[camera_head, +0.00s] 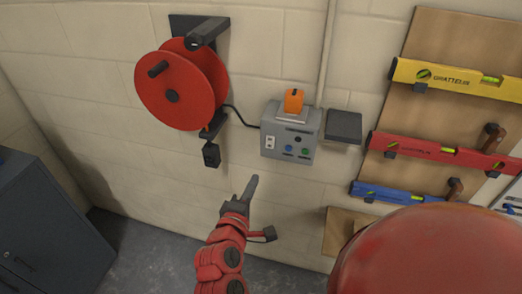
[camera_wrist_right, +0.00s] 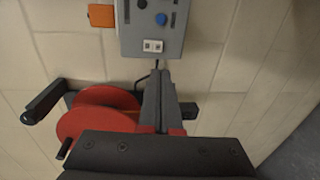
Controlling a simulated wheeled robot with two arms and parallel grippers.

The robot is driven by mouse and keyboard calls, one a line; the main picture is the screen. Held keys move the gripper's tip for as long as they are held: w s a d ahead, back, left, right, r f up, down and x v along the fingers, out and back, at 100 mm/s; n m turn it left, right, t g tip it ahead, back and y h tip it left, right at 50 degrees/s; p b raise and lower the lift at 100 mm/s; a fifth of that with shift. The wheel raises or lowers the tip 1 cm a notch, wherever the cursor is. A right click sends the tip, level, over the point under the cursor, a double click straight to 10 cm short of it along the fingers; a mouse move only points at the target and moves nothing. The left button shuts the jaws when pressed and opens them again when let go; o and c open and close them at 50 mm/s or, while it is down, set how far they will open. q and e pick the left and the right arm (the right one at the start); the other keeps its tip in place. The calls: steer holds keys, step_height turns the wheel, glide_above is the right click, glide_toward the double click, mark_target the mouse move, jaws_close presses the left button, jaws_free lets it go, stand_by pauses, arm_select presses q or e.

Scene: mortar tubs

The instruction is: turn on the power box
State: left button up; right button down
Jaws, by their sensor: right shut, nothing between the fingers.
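The grey power box (camera_head: 281,116) is fixed to the wall at the middle of the head view. Its front carries a white switch or socket plate (camera_head: 270,142), a black knob (camera_head: 297,139), a blue button (camera_head: 288,148) and a green button (camera_head: 305,151). An orange block (camera_head: 293,101) sits on top of it. In the wrist view the box (camera_wrist_right: 133,38) is at the top, with its white plate (camera_wrist_right: 153,46) nearest my fingers. My right gripper (camera_head: 254,180) is shut and empty, pointing up, below and left of the box. My left gripper is not in view.
A red cable reel (camera_head: 190,85) hangs left of the box, with a black plug (camera_head: 211,154) below it. A small dark shelf (camera_head: 344,126) is right of the box. Spirit levels (camera_head: 430,149) hang on a board further right. A dark cabinet (camera_head: 45,225) stands left.

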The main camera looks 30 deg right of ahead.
steer(key=b, duration=0.1)
glide_toward(269, 147)
steer(key=p+x, duration=0.2)
steer(key=x, duration=0.3)
steer(key=shift+w+d+r+p, duration=0.15)
steer(key=shift+d+p, duration=0.2)
steer(key=shift+w+d+f, duration=0.2)
steer(key=shift+w+d, duration=0.15)
steer(key=shift+d, duration=0.05)
